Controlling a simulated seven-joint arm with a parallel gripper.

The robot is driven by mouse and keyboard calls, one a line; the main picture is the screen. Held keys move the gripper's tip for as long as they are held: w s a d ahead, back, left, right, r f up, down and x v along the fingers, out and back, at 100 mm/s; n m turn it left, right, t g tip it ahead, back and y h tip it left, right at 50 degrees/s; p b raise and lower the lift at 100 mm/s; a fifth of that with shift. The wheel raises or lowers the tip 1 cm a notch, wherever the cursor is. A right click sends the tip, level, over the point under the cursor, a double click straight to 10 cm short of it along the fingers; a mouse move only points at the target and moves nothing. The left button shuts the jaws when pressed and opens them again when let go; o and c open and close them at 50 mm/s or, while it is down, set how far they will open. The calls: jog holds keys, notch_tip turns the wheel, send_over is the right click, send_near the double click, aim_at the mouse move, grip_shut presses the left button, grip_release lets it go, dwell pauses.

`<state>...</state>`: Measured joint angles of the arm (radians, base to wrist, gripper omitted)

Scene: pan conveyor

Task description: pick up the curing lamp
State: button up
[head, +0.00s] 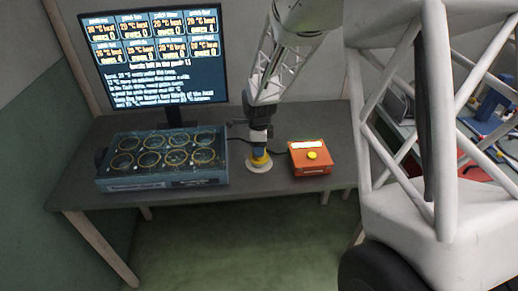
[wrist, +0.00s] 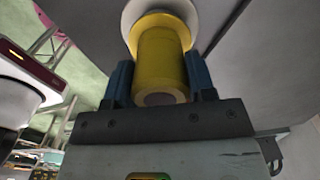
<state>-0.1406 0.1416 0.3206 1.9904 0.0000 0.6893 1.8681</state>
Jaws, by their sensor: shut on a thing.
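The curing lamp, as far as I can tell, is a yellow cylinder with a wide white disc at its lower end (head: 259,165). It is near the middle of the table in the head view, between the glass-topped box and the orange box. It also shows in the wrist view (wrist: 162,62), where the white disc is partly cut off by the top edge. My gripper (head: 260,151) points down over it. The two blue fingers (wrist: 160,80) are shut on the yellow body, one on each side. I cannot tell whether the disc touches the table.
A blue glass-topped box (head: 116,185) with several round rings stands at left. An orange box (head: 310,170) with a yellow button stands close at right. A monitor (head: 174,116) stands behind. A dark cable runs behind the lamp. The table's front edge (head: 270,196) is near.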

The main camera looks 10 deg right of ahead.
jog(key=shift+r, duration=0.5)
notch_tip(320, 180, up, 3)
jog(key=shift+s+f, duration=0.15)
jog(key=shift+f, duration=0.05)
jog(key=s+d+r, duration=0.1)
jog(key=s+d, duration=0.1)
jog(key=s, duration=1.3)
jog(key=shift+s+r, duration=0.15)
jog(key=shift+s, duration=0.1)
jog(key=shift+d, duration=0.1)
jog(key=w+a+r, duration=0.3)
jog(key=w+a, duration=0.1)
jog(key=a, duration=0.4)
jog(key=w+a+r, duration=0.3)
jog(key=w+a, duration=0.2)
jog(key=a, duration=0.3)
jog(key=shift+w+r, duration=0.3)
jog(key=shift+r, duration=0.1)
